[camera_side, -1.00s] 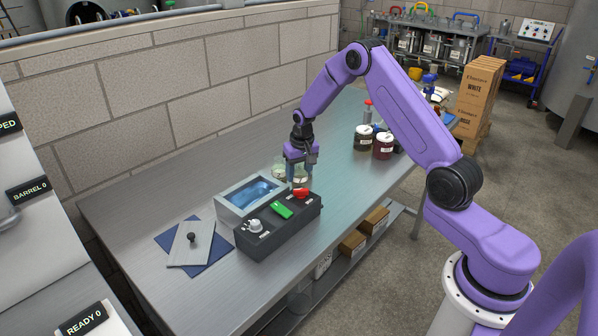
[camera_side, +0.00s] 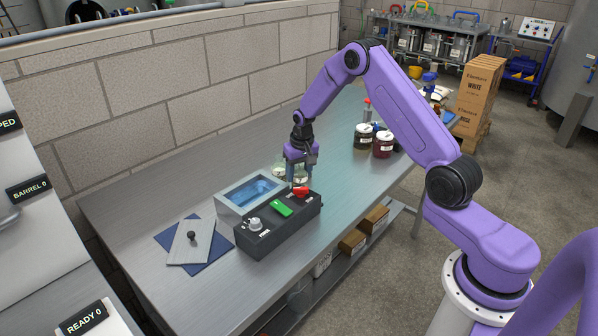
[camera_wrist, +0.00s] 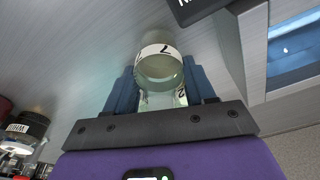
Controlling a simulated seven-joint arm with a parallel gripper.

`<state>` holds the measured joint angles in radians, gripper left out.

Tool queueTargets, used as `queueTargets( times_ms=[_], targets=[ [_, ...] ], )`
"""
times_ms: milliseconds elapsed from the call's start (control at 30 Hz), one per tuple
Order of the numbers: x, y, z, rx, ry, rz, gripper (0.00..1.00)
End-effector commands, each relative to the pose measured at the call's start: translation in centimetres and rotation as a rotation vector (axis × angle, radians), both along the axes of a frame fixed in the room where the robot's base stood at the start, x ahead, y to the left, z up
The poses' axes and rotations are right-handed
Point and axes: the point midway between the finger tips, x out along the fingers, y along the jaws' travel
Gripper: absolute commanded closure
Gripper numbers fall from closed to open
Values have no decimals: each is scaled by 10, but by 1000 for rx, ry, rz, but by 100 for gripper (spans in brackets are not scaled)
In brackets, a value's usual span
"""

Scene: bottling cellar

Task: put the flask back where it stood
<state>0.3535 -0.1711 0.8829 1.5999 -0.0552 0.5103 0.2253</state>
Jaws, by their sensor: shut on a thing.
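My gripper (camera_side: 300,174) points down just behind the black control box, near the right end of the water bath. In the wrist view my gripper (camera_wrist: 161,88) is shut on a clear glass flask (camera_wrist: 160,70) with a white label band, between its two blue fingers. In the side view pale glassware (camera_side: 279,170) shows beside the fingers, partly hidden by them. I cannot tell there whether it is one vessel or two, or whether the held flask touches the bench.
The water bath (camera_side: 222,201) and the control box (camera_side: 262,243) with green and red switches stand close in front. A lid plate (camera_side: 184,252) lies on a blue mat at left. Dark jars (camera_side: 383,151) stand at right. The bench's back left (camera_side: 160,190) is clear.

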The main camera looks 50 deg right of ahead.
Motion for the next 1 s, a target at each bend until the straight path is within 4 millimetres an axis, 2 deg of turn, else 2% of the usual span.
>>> queueTargets(
  times_ms=[1000],
  targets=[
    [0, 0, -6, 0, -1, 0, 87]
  ],
)
